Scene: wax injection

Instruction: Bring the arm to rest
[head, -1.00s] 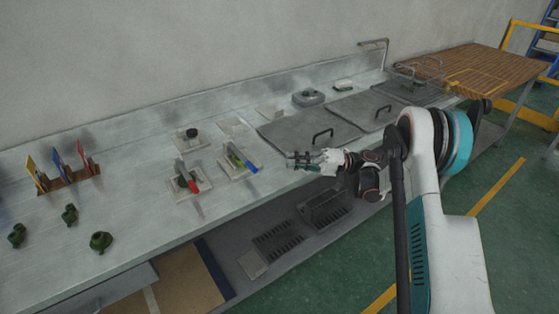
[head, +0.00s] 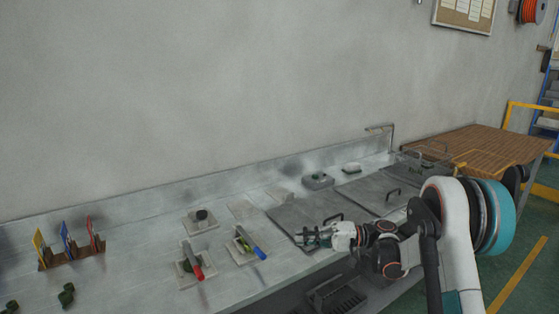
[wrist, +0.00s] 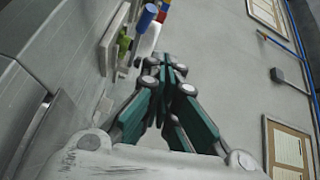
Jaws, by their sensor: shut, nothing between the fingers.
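My gripper (head: 308,238) is shut and empty. In the head view it hangs above the front part of the workbench (head: 270,283), in front of the nearest grey lid with a handle (head: 296,218). In the wrist view the green-sided fingers (wrist: 168,72) meet at their tips with nothing between them. My arm reaches in from the right of the head view, bent at the elbow. Parts of the lid and bench are hidden behind the gripper and arm.
Left of the gripper, a blue-handled tool (head: 251,243) and a red-handled tool (head: 192,263) lie on pale plates. Coloured cards (head: 67,238) stand in a rack at the left. A wooden table (head: 480,147) is at the right. The wall rises behind the bench.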

